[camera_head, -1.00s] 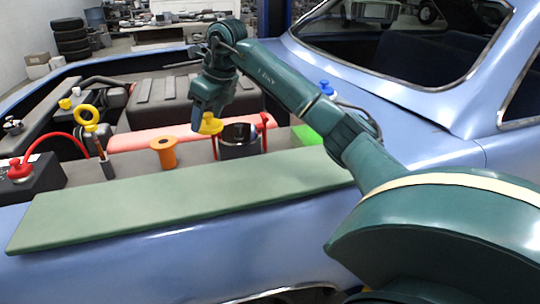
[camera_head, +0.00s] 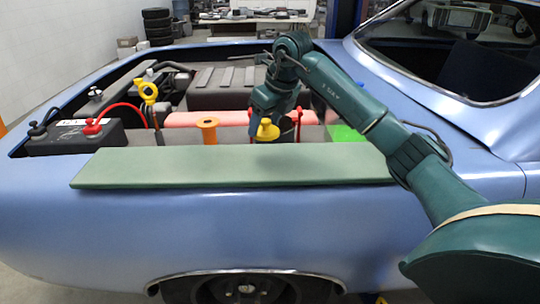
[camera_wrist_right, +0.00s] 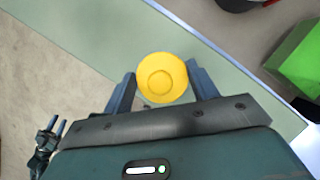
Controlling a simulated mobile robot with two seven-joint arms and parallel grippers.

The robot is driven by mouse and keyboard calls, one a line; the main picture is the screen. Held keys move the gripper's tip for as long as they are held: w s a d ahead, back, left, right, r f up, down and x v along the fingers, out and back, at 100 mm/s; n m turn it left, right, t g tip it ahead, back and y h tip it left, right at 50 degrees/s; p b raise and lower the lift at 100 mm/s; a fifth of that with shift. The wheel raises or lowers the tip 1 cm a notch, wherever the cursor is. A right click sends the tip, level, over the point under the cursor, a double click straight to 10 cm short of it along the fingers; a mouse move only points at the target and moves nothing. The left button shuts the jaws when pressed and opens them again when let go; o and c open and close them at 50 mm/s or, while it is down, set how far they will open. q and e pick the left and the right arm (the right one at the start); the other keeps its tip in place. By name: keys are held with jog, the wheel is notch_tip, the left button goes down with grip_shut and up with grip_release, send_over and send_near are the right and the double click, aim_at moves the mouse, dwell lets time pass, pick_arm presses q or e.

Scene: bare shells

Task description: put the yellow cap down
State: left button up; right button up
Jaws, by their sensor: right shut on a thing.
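The yellow cap (camera_head: 267,131) is round and stepped, with a raised middle. My right gripper (camera_head: 266,118) is shut on it; the wrist view shows the cap (camera_wrist_right: 162,78) between the two fingers (camera_wrist_right: 160,88). The cap hangs over the green board (camera_head: 225,168) on the car's fender, near its back edge; I cannot tell how high above it. The board (camera_wrist_right: 90,28) runs under the cap in the wrist view. A small dark gripper with two parted fingers, seemingly my left one (camera_wrist_right: 55,127), shows low at the left of the wrist view.
Behind the board stand an orange spool (camera_head: 208,131), a yellow ring-topped rod (camera_head: 149,93) and a black battery (camera_head: 75,136) with a red clamp. A green block (camera_head: 343,133) stands to the right. The board is bare. A dark can behind the cap is mostly hidden.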

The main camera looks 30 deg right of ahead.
aim_at(262, 158)
notch_tip(262, 158, down, 8)
jog(key=shift+r, duration=0.2)
jog(key=shift+f, duration=0.15)
jog(key=o, duration=1)
jog(key=shift+c, duration=0.2)
jog(key=shift+d+r, duration=0.1)
jog(key=shift+r, duration=0.35)
jog(key=v, duration=1.1)
jog(key=shift+s+r, duration=0.2)
jog(key=shift+s, duration=0.1)
